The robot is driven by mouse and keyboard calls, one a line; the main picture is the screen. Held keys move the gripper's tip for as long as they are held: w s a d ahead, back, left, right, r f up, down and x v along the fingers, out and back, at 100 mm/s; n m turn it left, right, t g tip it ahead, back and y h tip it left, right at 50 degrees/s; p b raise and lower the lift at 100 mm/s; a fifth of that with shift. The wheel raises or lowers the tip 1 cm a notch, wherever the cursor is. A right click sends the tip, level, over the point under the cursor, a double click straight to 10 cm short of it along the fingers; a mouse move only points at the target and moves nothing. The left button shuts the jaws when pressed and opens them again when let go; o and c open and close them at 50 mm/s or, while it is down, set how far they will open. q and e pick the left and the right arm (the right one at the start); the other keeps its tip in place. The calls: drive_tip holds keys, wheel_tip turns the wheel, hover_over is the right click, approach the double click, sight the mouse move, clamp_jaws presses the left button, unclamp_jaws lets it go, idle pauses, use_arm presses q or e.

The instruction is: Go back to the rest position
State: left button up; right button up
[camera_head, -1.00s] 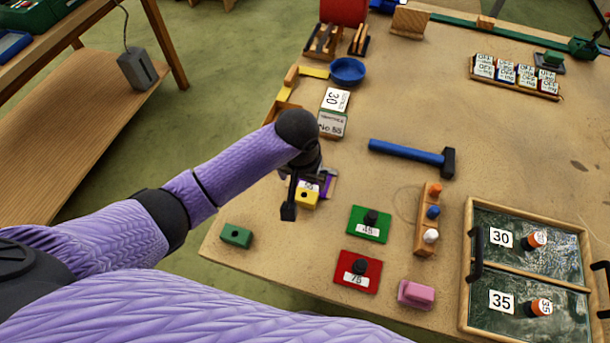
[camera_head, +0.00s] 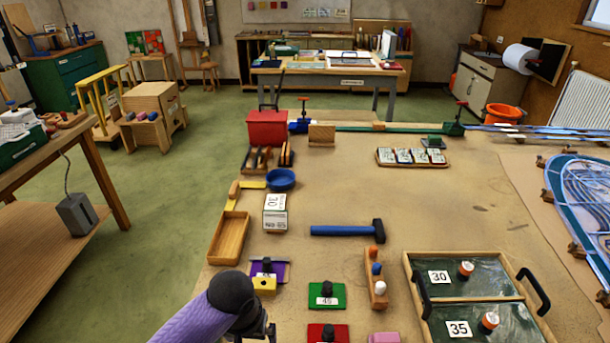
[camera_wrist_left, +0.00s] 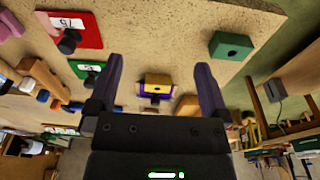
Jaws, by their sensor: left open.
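My left gripper (camera_head: 262,332) is at the bottom of the head view, near the front edge of the workbench (camera_head: 480,210), and partly cut off. In the left wrist view its two fingers (camera_wrist_left: 159,66) are wide apart with nothing held between them. Beyond the fingers, a yellow block (camera_wrist_left: 158,79) lies by a purple plate (camera_wrist_left: 155,95), apart from the gripper. In the head view the yellow block (camera_head: 265,285) and purple plate (camera_head: 280,271) lie just beyond my left arm. My right gripper is not in view.
A green plate (camera_head: 327,300), a red plate (camera_head: 340,330) and a peg block (camera_head: 377,290) lie right of the gripper. A blue-handled hammer (camera_head: 340,231) lies behind them. A framed panel (camera_head: 408,300) is at right. A wooden tray (camera_head: 229,240) is on the left edge.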

use_arm(q)
drive_tip(key=s+d+m+h, duration=0.2)
drive_tip(key=s, duration=0.5)
drive_tip(key=s+a+r+t+y, duration=0.2)
drive_tip(key=s+a, duration=0.4)
drive_tip(key=s, duration=0.3)
wheel_tip(320, 180, down, 23)
drive_tip(key=s+a+g+b, duration=0.1)
drive_tip(key=s+g+b, duration=0.1)
drive_tip(key=b, duration=0.5)
drive_tip(key=s+a+f+b, duration=0.1)
drive_tip(key=s+f+b, duration=0.2)
drive_tip(key=s+f, duration=0.4)
drive_tip(key=s+a+f+g+b, duration=0.1)
drive_tip(key=s+a+f+b, duration=0.1)
drive_tip(key=s+f, duration=0.5)
wheel_tip(320, 180, down, 5)
drive_tip(key=shift+s+r+b, duration=0.1)
drive_tip(key=shift+s+b, duration=0.05)
drive_tip(key=shift+b, duration=0.5)
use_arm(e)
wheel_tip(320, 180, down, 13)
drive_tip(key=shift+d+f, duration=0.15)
